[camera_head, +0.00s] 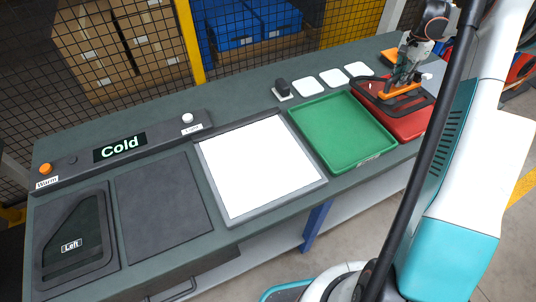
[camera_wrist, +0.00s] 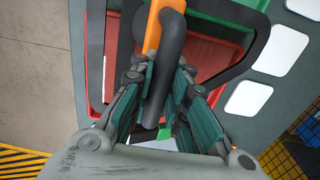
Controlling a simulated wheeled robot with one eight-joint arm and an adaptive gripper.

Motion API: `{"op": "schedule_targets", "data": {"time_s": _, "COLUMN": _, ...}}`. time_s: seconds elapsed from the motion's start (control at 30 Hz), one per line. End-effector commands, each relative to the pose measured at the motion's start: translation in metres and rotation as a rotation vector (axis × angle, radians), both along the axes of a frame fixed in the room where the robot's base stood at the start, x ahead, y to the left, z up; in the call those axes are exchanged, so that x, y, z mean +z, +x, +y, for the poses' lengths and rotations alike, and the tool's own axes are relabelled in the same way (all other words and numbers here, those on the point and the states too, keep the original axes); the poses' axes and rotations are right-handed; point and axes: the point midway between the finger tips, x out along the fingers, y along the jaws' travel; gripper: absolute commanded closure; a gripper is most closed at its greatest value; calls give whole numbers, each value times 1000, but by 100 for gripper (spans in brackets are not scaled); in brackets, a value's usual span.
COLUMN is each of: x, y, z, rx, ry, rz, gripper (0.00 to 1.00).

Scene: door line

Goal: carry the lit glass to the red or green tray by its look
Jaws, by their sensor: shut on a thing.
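My gripper (camera_head: 405,80) is at the far right of the bench, above the red tray (camera_head: 414,127). It is shut on a dark-framed glass with an orange part (camera_head: 400,91). The green tray looks empty. The lit panel (camera_head: 262,165) is bare, bright white.
A dark holder marked Left (camera_head: 75,270) and a grey mat (camera_head: 160,205) lie at the left. A display reads Cold (camera_head: 119,148), between an orange knob (camera_head: 46,169) and a white knob (camera_head: 187,118). White squares (camera_head: 308,87) and a small dark block (camera_head: 283,87) line the back.

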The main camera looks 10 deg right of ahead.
Motion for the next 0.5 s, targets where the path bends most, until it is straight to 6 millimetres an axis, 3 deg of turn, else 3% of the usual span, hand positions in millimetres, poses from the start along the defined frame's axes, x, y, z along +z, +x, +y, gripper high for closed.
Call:
{"op": "schedule_targets", "data": {"time_s": 0.2, "x": 1, "y": 4, "z": -14, "rx": 0, "ry": 0, "rz": 0, "gripper": 100}}
{"op": "schedule_targets", "data": {"time_s": 0.5, "x": 1, "y": 5, "z": -15, "rx": 0, "ry": 0, "rz": 0, "gripper": 100}}
